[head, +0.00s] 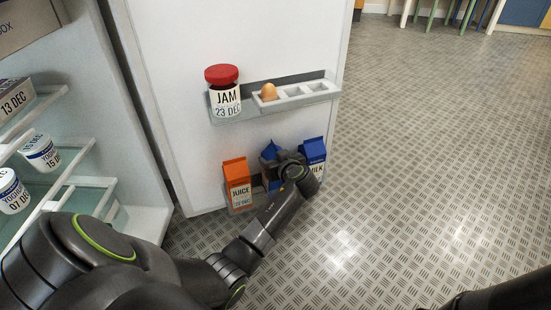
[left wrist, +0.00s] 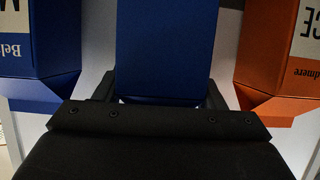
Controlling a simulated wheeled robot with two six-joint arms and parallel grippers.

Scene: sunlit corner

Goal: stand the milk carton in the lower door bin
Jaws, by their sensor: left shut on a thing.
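A blue carton, the milk carton (head: 268,153), is at the lower door bin, between an orange juice carton (head: 238,183) and another blue carton marked MILK (head: 314,151). My left gripper (head: 279,167) is in front of it and hides most of it. In the left wrist view the fingers are shut on the plain blue carton (left wrist: 167,45), with the other milk carton (left wrist: 40,40) at left and the juice carton (left wrist: 275,50) at right. The held carton looks about upright. Its base and the bin's floor are hidden, so I cannot tell whether it rests there. My right gripper is out of view.
The upper door bin (head: 325,87) holds a jar of jam (head: 224,92) and an egg (head: 269,92). Fridge shelves at left carry yogurt cups (head: 40,152) and a box (head: 14,97). The metal floor (head: 430,150) to the right is clear.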

